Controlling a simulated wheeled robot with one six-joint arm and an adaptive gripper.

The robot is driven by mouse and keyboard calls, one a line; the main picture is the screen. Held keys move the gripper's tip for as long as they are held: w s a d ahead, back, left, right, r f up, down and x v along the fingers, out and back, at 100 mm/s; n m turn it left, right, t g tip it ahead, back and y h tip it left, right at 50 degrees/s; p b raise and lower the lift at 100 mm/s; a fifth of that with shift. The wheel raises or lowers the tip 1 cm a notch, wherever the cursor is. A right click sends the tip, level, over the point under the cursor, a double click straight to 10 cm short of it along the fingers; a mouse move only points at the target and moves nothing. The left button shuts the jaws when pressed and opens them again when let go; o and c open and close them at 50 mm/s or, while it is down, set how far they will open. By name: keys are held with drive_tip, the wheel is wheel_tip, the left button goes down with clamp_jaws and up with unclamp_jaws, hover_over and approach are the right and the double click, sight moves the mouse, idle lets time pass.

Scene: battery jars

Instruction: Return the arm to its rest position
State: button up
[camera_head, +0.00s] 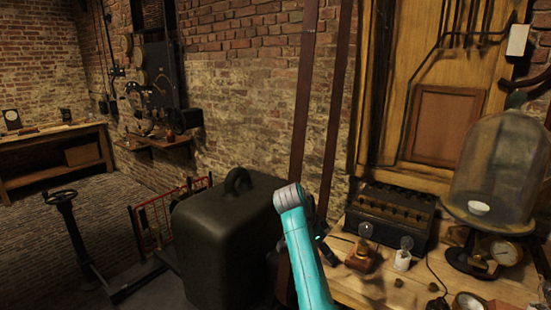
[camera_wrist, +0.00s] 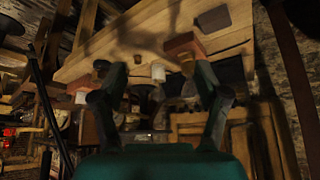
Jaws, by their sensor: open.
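My gripper (camera_wrist: 148,68) shows in the wrist view with its two dark fingers spread apart and nothing between them. That view is turned over, with the wooden bench top (camera_wrist: 130,45) at the top of the picture. In the head view my teal arm rises from the bottom middle in front of the bench's left end. Most of my gripper is hidden behind the arm there; only dark parts show beside its upper end.
The wooden bench (camera_head: 405,288) at right holds a dark multi-knob box (camera_head: 390,215), two small bulbs on bases (camera_head: 362,252) (camera_head: 404,252) and a glass bell jar (camera_head: 497,170). A large dark green metal case (camera_head: 225,245) stands close left of my arm. A brick wall is behind.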

drive_tip(key=s+d+f+n+t, duration=0.1)
drive_tip(key=s+f+n, duration=0.15)
drive_tip(key=f, duration=0.55)
drive_tip(key=s+d+f+n+t+y, duration=0.1)
drive_tip(key=s+f, duration=0.2)
drive_tip(key=f, duration=0.5)
drive_tip(key=s+d+f+n+t, duration=0.1)
drive_tip(key=s+f, duration=0.2)
drive_tip(key=f, duration=0.5)
drive_tip(key=s+d+f+n+t+y, duration=0.1)
drive_tip(key=s+f+n+t, duration=0.1)
drive_tip(key=s+f, duration=0.6)
drive_tip(key=s+f+n+t+y, duration=0.1)
drive_tip(key=s+f+n+y, duration=0.2)
drive_tip(key=s, duration=0.9)
drive_tip(key=s+r+n+t, duration=0.1)
drive_tip(key=s+r+t, duration=0.1)
drive_tip(key=s, duration=0.9)
drive_tip(key=s+r+n+t, duration=0.1)
drive_tip(key=s+r+n, duration=0.15)
drive_tip(key=s, duration=0.75)
drive_tip(key=s+r+t, duration=0.3)
drive_tip(key=s+r, duration=1.2)
drive_tip(key=r, duration=0.5)
drive_tip(key=shift+s+d+n+t+y, duration=0.2)
drive_tip(key=shift+s+n+t+y, duration=0.1)
drive_tip(key=shift+n, duration=0.1)
